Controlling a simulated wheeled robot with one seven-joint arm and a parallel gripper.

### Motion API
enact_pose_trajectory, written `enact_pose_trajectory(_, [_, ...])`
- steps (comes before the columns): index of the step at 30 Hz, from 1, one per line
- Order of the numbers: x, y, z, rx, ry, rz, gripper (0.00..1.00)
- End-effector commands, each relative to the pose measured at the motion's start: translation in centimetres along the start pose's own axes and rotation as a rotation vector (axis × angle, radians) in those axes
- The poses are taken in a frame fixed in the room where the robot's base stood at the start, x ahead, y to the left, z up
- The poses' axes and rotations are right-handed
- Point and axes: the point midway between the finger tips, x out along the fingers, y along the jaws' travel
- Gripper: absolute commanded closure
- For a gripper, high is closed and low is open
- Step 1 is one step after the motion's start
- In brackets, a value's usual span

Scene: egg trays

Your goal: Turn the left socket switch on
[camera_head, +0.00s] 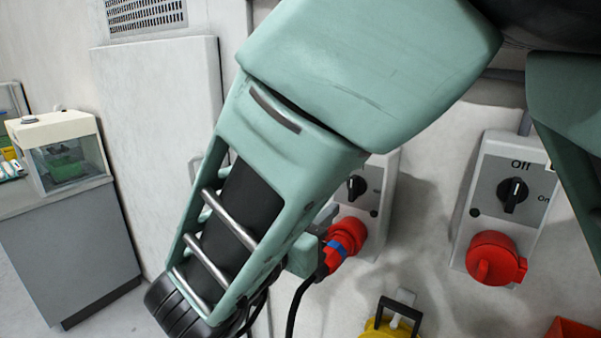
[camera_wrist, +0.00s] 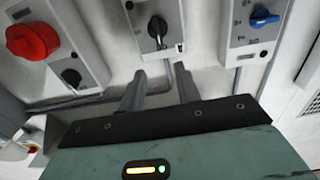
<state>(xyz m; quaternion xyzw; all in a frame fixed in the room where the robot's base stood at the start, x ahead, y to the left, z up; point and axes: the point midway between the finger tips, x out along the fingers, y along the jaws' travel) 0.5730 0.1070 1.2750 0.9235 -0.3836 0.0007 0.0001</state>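The left socket box stands on the wall, partly behind my arm in the head view. Its black rotary switch (camera_head: 356,187) is in sight, with a red plug with a blue band (camera_head: 345,238) below it. In the wrist view, which looks upside down, a black switch (camera_wrist: 157,27) that appears to be the same one sits ahead of my gripper (camera_wrist: 160,70). The two grey fingers are apart with nothing between them, and the switch is beyond the tips, seemingly not touched. In the head view my arm hides most of the gripper.
The right socket box has a black switch (camera_head: 512,193) marked Off and On and a red capped socket (camera_head: 494,258). A blue switch (camera_wrist: 262,18) is on another box in the wrist view. A yellow object (camera_head: 388,327) is low by the wall. A cabinet (camera_head: 70,248) stands at left.

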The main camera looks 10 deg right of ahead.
Motion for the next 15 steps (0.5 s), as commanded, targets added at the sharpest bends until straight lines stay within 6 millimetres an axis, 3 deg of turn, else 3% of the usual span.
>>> enact_pose_trajectory(9, [6.9, 0.1, -0.4, -0.002, 0.000, 0.003, 0.67])
enact_pose_trajectory(15, [10.4, 0.1, -0.3, -0.003, 0.000, 0.002, 0.67])
